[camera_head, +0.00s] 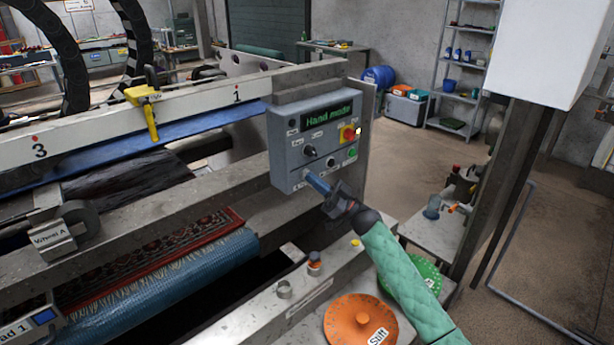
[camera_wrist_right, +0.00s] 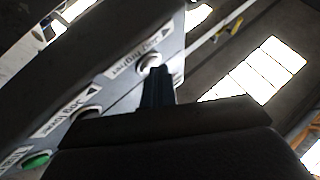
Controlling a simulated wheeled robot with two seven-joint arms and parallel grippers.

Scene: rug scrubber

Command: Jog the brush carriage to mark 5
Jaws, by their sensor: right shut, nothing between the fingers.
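The grey control panel (camera_head: 312,138) hangs on the machine's end post, and its green display (camera_head: 327,114) reads "Hand mode". My right gripper (camera_head: 314,180) is shut and empty, its blue-grey fingertips at the panel's lower edge. In the wrist view the fingertips (camera_wrist_right: 158,72) are at a pale round button (camera_wrist_right: 149,63) beside a "Jog higher" label; I cannot tell whether they touch it. Another button (camera_wrist_right: 88,112) is by a "Jog lower" label. The white beam (camera_head: 90,134) shows marks 3 and 1, with a yellow clamp-like piece (camera_head: 146,104) between them. Mark 5 is not in view.
A red button (camera_head: 348,133) and a green button (camera_head: 352,153) are on the panel. An orange disc (camera_head: 362,322) labelled "Stiff" and a green disc (camera_head: 423,273) lie near my right forearm. A patterned rug (camera_head: 160,254) and blue roller (camera_head: 170,280) are at left.

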